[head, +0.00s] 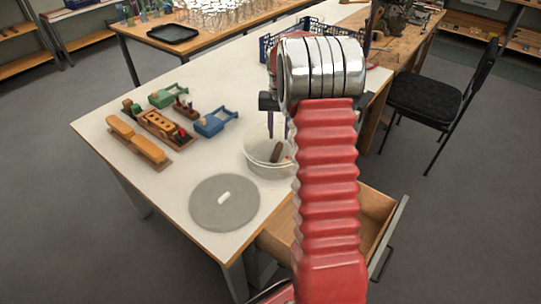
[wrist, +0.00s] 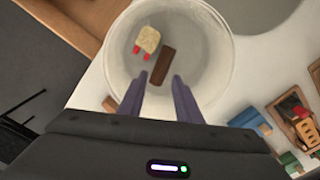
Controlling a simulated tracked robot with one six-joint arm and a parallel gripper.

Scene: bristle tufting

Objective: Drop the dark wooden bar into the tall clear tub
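The clear round tub (head: 252,160) stands on the white table, and its rim (wrist: 232,62) fills the upper middle of the wrist view. The dark wooden bar (wrist: 162,67) shows inside the tub's outline, beyond my fingertips; it also appears in the head view (head: 277,151), tilted. My gripper (wrist: 160,76) points down over the tub with its two purple fingers spread apart, one to each side of the bar's near end. There is a gap between the bar and each finger. A cream piece with red pegs (wrist: 147,41) is also in the tub, beside the bar.
A grey round mat (head: 207,211) with a small white piece lies left of the tub. A blue crate (head: 268,47) is behind my arm. An open drawer (head: 372,202) juts out below the table's right edge.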

